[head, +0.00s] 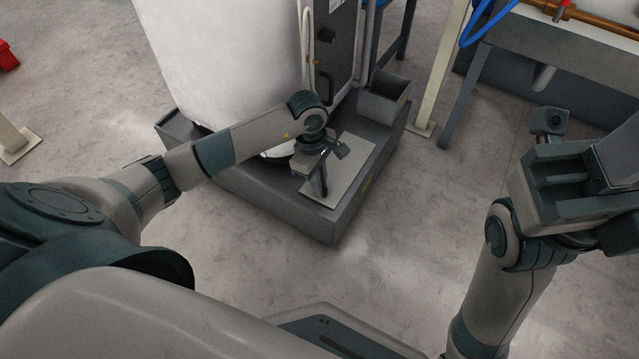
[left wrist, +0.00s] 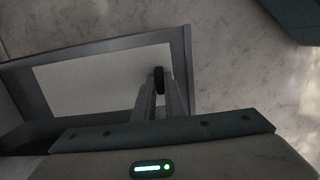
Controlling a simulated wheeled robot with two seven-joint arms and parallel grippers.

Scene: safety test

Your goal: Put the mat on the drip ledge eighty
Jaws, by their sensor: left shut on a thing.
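The mat (head: 352,165) is a thin, pale grey rectangle on the top of the dark grey ledge (head: 275,205), at its near right end. My left gripper (head: 323,192) points down at the mat's near part, with its fingers shut on it. In the left wrist view, the mat (left wrist: 100,80) lies inside the ledge's raised rim (left wrist: 188,65), and the fingertips (left wrist: 158,78) meet close to the mat's edge. Whether the mat lies fully flat is hard to tell. My right gripper (head: 560,185) is raised at the right, away from the ledge; its fingertips do not show clearly.
A large white tank (head: 215,60) stands on the ledge behind my left arm. A dark cabinet (head: 335,50) and an open grey box (head: 385,97) stand behind the mat. A cream post (head: 440,75) and a bench (head: 560,50) are farther right. The floor in front is clear.

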